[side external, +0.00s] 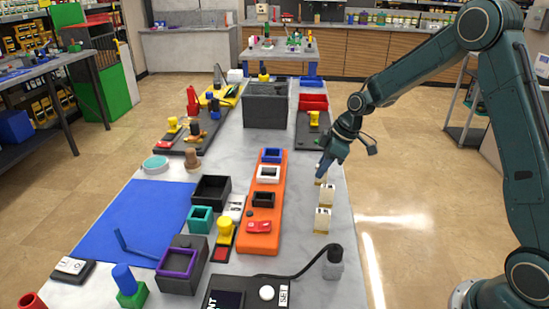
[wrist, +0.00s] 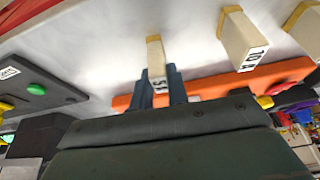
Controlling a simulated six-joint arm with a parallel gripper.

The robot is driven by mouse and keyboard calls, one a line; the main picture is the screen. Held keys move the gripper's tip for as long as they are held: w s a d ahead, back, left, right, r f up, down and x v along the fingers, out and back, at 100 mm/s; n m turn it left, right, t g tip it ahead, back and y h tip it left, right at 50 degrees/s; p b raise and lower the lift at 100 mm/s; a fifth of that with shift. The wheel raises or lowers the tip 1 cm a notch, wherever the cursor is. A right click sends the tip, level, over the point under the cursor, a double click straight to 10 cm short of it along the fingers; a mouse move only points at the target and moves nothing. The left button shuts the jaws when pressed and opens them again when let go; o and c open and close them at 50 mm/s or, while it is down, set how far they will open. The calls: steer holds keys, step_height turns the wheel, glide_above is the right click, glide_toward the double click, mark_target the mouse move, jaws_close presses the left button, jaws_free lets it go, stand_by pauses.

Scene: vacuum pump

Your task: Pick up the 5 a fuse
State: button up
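The 5 A fuse (wrist: 156,58) is a cream block with its label near the end closest to my gripper in the wrist view. My gripper (wrist: 163,90) has one dark finger on each side of that labelled end. The gaps are very small, and I cannot tell whether both fingers touch it. In the side view my gripper (side external: 322,172) is over the farthest of the cream fuses, whose lower part (side external: 326,191) shows below the fingers. That fuse stands upright at the table's right side. The rest of it is hidden by the gripper.
A 10 A fuse (wrist: 242,40) stands beside the 5 A fuse. Another fuse (side external: 322,221) stands nearer the camera in the side view. An orange tray (side external: 262,240) with coloured sockets lies left of the fuses. A cable connector (side external: 333,263) is at the front right. The table's right edge is close.

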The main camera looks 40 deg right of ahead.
steer(key=shift+r, duration=0.1)
jaws_close()
step_height(320, 180, up, 20)
stand_by(0.6)
